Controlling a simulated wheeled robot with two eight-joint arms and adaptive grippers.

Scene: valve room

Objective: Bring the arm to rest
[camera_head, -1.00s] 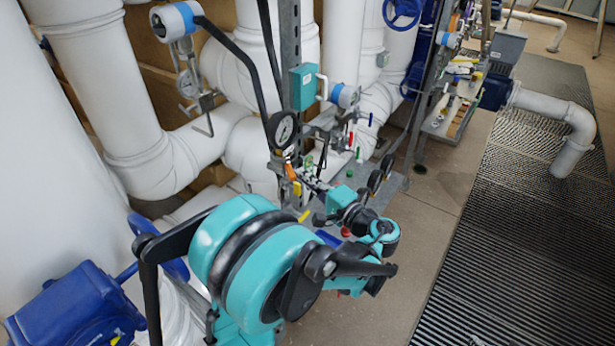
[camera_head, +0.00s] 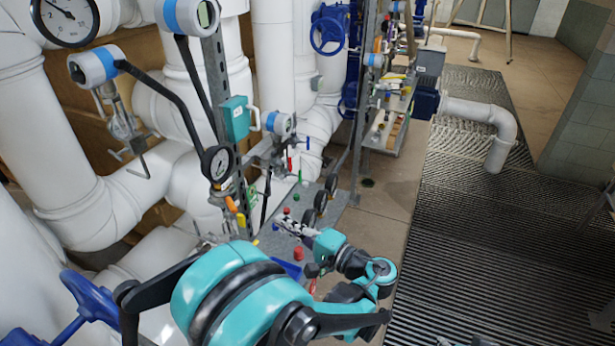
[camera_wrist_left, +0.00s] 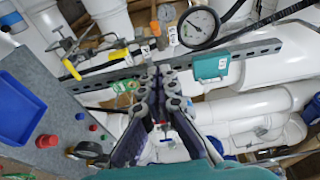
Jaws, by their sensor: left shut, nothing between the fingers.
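My left arm, teal and black, rises from the bottom of the head view, with its large teal joint (camera_head: 215,285) in front. It is bent, and its wrist (camera_head: 328,245) points to the upper left. My left gripper (camera_head: 283,226) is small in the head view, over the grey metal bench plate. In the left wrist view its two dark fingers (camera_wrist_left: 160,72) are together and hold nothing. Beyond them are a perforated grey rail (camera_wrist_left: 240,52) and a teal box (camera_wrist_left: 210,65). I cannot tell whether the fingers touch anything. My right gripper is not in view.
A round gauge (camera_head: 217,163), a teal box (camera_head: 235,118) and thick white pipes (camera_head: 90,200) stand left of and behind the gripper. A blue tray (camera_wrist_left: 22,108) and red knobs (camera_wrist_left: 47,141) lie near it. Open floor grating (camera_head: 470,230) spreads to the right.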

